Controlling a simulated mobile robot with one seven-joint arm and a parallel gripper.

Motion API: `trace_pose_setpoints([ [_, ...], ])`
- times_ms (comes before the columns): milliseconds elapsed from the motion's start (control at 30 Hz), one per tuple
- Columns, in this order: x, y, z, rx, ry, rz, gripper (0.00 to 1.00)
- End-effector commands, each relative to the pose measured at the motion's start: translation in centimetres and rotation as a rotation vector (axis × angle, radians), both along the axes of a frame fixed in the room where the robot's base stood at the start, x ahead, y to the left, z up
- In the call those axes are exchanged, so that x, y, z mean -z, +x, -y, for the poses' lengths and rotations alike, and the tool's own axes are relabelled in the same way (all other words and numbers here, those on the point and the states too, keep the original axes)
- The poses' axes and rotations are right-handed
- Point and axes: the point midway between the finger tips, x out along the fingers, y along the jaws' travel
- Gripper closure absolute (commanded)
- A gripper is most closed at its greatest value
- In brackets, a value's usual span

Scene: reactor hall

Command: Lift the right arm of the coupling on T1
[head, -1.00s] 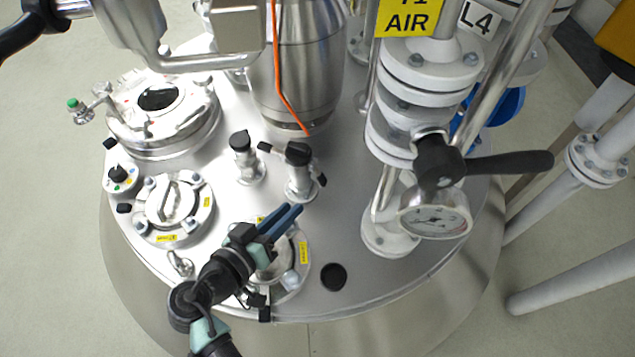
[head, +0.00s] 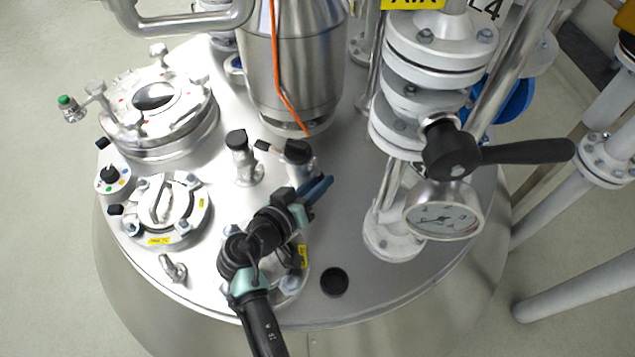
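The coupling (head: 297,152) is a short metal fitting with a black cap on the vessel lid, right of a similar capped fitting. Its left arm (head: 263,146) sticks out to the left. Its right arm is hidden behind my gripper or too small to make out. My gripper (head: 322,186) has blue fingers that reach the right side of the coupling's lower part, very near or touching it. I cannot tell whether the fingers are apart or hold anything.
The other capped fitting (head: 242,158) stands close left. A large steel cylinder (head: 290,65) rises behind the coupling. A white flanged pipe with a black-handled valve (head: 450,150) and a gauge (head: 443,219) stand to the right. The lid is bare around the black plug (head: 334,282).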

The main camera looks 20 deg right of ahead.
Motion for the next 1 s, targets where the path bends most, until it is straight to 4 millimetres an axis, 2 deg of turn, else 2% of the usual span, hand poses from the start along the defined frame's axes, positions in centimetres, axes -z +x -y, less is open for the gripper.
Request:
trace_pose_setpoints([
  [33, 0.00, -0.02, -0.01, 0.000, 0.000, 0.000, 0.83],
  [133, 0.00, -0.03, -0.01, 0.000, 0.000, 0.000, 1.00],
  [667, -0.06, -0.15, 0.11, 0.002, -0.027, -0.026, 1.00],
  [1000, -0.55, -0.64, 0.63, 0.003, -0.184, -0.179, 1.00],
])
